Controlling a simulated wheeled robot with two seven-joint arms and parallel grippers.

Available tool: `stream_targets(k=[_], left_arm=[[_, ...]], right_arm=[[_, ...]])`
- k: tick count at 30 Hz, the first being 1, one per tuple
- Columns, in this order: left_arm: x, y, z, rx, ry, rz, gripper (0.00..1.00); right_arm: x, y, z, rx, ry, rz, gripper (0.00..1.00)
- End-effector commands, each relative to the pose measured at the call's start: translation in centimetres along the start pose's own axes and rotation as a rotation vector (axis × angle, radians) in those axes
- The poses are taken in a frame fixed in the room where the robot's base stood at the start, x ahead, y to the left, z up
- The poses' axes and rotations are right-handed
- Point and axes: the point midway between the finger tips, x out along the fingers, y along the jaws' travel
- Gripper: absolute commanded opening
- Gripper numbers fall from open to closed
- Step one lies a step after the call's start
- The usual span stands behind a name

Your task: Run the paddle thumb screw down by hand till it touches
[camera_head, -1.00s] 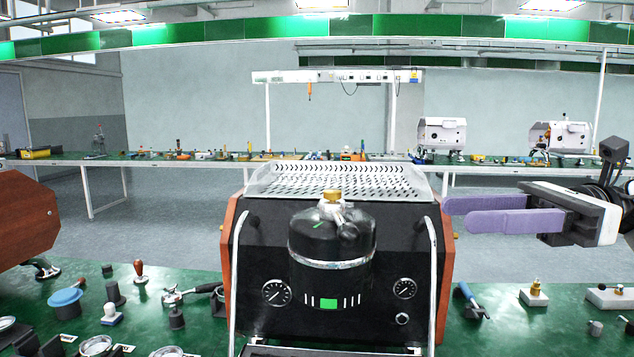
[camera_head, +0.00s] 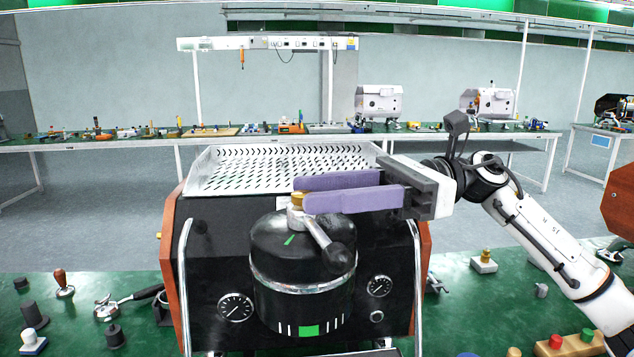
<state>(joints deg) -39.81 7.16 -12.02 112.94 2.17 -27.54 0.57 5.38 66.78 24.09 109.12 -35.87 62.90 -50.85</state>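The paddle thumb screw (camera_head: 298,197) is a small brass knob on the pale collar on top of the black group head (camera_head: 302,272). The paddle (camera_head: 326,243), with a dark handle, slants down to the right from that collar. My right gripper (camera_head: 298,194) reaches in from the right, its two purple fingers roughly level. Its fingertips are at the brass knob, one behind and one in front. The fingers stand apart; contact with the knob cannot be made out. The near fingertip partly covers the knob's right side. My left gripper is not in view.
The espresso machine has a perforated top tray (camera_head: 285,165) behind the fingers and two gauges. The green bench holds a portafilter (camera_head: 125,302) and a tamper (camera_head: 63,284) at left, and a small brass-topped block (camera_head: 484,262) at right.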

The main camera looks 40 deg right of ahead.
Motion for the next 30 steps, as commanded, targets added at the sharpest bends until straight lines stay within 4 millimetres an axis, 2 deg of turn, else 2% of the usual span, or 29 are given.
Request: stream_targets(k=[4,12,19,23,30], left_arm=[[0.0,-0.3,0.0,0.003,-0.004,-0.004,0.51],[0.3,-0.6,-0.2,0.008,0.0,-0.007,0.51],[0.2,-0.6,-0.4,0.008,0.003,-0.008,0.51],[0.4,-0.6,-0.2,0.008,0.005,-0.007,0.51],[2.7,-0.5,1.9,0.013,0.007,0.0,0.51]], right_arm=[[0.8,0.0,0.0,0.0,0.0,0.0,0.4],[0.9,0.0,0.0,0.0,-0.001,-0.001,0.38],[0.9,0.0,0.0,0.001,-0.001,-0.001,0.0],[0.9,0.0,-0.2,0.0,0.001,-0.007,0.0],[0.9,0.2,-1.1,-0.002,0.007,-0.109,0.0]])
